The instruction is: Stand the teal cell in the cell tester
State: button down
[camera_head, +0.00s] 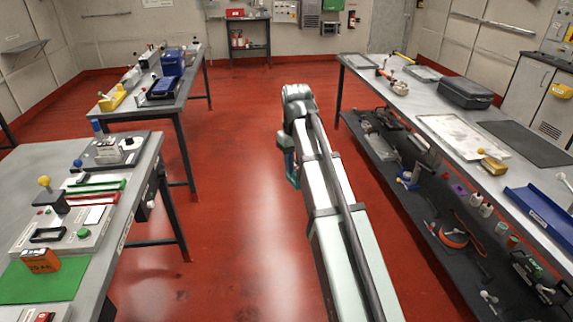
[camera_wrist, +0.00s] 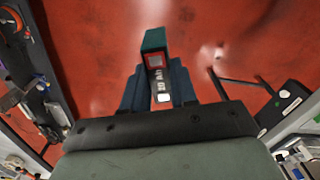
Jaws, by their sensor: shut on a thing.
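The teal cell (camera_wrist: 153,42), a dark teal block with a red-framed face and a white capacity label, is held between the two dark fingers of my gripper (camera_wrist: 157,84) in the wrist view. The fingers are shut on its sides, and its far end sticks out past them over red floor.
An orange block (camera_head: 40,261) stands on a green mat (camera_head: 30,284) on the near left bench. Yellow- and blue-knobbed levers rise there. A second left bench (camera_head: 185,88) stands farther back. The right bench (camera_head: 420,92) has a cluttered lower shelf. The aisle floor is clear.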

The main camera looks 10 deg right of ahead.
jog(key=s+a+r+n, duration=0.1)
jog(key=s+a+n, duration=0.2)
jog(key=a, duration=2.1)
jog(key=s+a+r+n, duration=0.2)
jog(key=a+n, duration=0.4)
jog(key=a, duration=1.8)
jog(key=s+a+r+n, duration=0.1)
jog(key=s+a+n, duration=0.2)
jog(key=a, duration=2.1)
jog(key=shift+s+r+n, duration=0.3)
jog(key=shift+n, duration=0.7)
jog(key=shift+f, duration=0.1)
jog(key=shift+f, duration=4.2)
jog(key=shift+f, duration=0.2)
